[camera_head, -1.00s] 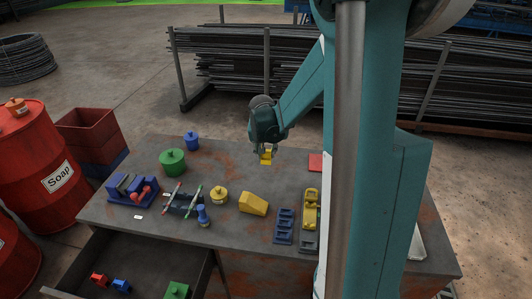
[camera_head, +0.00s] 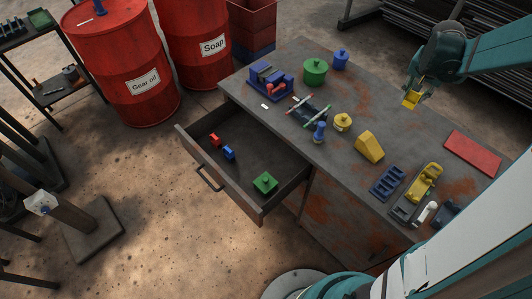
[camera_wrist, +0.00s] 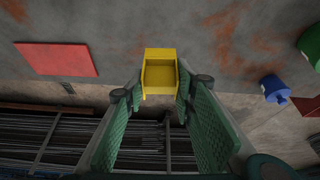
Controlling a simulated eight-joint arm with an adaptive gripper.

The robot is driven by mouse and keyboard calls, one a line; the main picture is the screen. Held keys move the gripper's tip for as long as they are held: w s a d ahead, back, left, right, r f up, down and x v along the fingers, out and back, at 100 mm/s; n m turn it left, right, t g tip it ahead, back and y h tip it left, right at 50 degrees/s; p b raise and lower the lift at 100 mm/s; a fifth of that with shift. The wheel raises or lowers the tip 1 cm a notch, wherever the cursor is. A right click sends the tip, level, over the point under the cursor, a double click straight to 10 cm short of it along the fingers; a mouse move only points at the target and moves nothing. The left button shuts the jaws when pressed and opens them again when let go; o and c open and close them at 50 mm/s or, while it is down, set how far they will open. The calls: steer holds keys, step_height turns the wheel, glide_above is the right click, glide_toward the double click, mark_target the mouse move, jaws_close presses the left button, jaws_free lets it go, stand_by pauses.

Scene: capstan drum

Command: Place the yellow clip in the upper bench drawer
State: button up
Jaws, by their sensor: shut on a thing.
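The yellow clip (camera_head: 411,98) is held in my gripper (camera_head: 415,92) above the far right part of the bench top. In the wrist view the clip (camera_wrist: 160,72) shows as a yellow, hollow, box-like piece between the green pads of my gripper (camera_wrist: 160,92). The upper bench drawer (camera_head: 208,186) is pulled out at the front left of the bench. Inside it lie a small red piece (camera_head: 215,140), a small blue piece (camera_head: 229,153) and a green block (camera_head: 265,182). Much of the drawer floor is bare.
On the bench (camera_head: 365,93) stand a green pot (camera_head: 315,72), a yellow pot (camera_head: 342,122), a yellow wedge (camera_head: 369,147), a blue rack (camera_head: 387,183) and a blue spool (camera_head: 319,132). A red plate (camera_head: 472,153) lies at right. Red drums (camera_head: 121,65) stand at left.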

steer(key=w+a+f+n+y+b, duration=0.1)
steer(key=a+n+y+b, duration=0.15)
steer(key=a+n, duration=0.95)
steer(key=w+a+n+y+b, duration=0.1)
steer(key=a+y, duration=0.2)
steer(key=a, duration=1.9)
steer(key=s+a+n+g+y+b, duration=0.1)
steer(key=s+a+n, duration=0.3)
steer(key=a, duration=0.6)
steer(key=s+a+n+g+b, duration=0.1)
steer(key=s+a+n, duration=0.4)
steer(key=a, duration=0.5)
steer(key=s+a+n+g+y+b, duration=0.1)
steer(key=s+a+n, duration=0.3)
steer(key=a, duration=0.6)
step_height(320, 180, down, 23)
steer(key=shift+d, duration=0.2)
steer(key=shift+f+b, duration=0.65)
steer(key=shift+f, duration=2.45)
steer(key=shift+f, duration=0.1)
